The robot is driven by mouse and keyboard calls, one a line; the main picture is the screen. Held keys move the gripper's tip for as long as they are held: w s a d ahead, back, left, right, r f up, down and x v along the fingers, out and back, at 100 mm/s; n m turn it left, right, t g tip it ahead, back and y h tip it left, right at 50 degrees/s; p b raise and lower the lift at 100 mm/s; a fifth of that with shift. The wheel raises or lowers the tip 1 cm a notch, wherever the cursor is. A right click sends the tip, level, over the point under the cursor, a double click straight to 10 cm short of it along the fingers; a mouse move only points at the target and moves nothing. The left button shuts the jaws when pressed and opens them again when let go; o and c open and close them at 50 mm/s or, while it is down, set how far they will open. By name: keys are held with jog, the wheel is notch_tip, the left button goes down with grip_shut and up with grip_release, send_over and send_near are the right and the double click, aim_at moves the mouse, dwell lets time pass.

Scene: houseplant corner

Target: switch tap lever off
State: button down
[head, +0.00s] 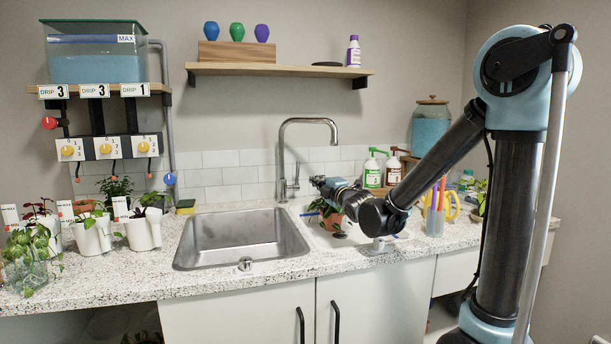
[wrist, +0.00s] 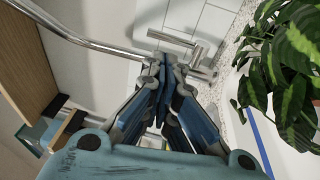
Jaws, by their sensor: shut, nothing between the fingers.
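The chrome tap (head: 282,160) stands behind the sink, its tall spout bending over to the right. Its small lever (head: 296,174) is on the right side of the tap body, pointing up. In the wrist view the lever (wrist: 171,38) is a thin rod just beyond the fingertips, and the tap pipe (wrist: 95,42) runs to the upper left. My gripper (head: 315,181) is shut and empty, a little right of the lever; its fingertips also show in the wrist view (wrist: 164,62). I cannot tell whether they touch the lever. No water stream shows below the spout.
The steel sink (head: 200,262) is left of my gripper. A leafy potted plant (head: 327,210) stands under my wrist, close in the wrist view (wrist: 285,70). A wooden shelf (head: 290,70) hangs above. The sink's space is clear.

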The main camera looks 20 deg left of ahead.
aim_at(297, 166)
jog(key=x, duration=1.4)
jog(key=shift+s+a, duration=0.15)
jog(key=shift+a, duration=0.1)
jog(key=shift+w+a+r, duration=0.4)
jog(key=shift+w+a, duration=0.15)
jog(key=shift+w, duration=0.2)
